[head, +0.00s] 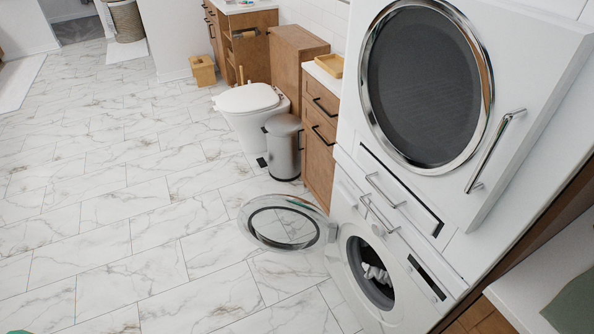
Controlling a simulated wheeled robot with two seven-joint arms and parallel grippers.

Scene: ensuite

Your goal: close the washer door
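The white washer (407,304) stands at the lower right of the head view, below a stacked dryer. Its round door (246,229), a clear disc with a metallic rim, stands wide open. It swings out to the left from its hinge (331,232) beside the opening, over the floor. The round drum opening (352,262) is uncovered, with pale and dark laundry (376,275) inside. Neither of my grippers is in view, and nothing touches the door.
A metal bin (284,150), toilet (247,100) and wooden drawers (320,130) stand behind the open washer door. The marble-tiled floor (120,220) to the left is clear.

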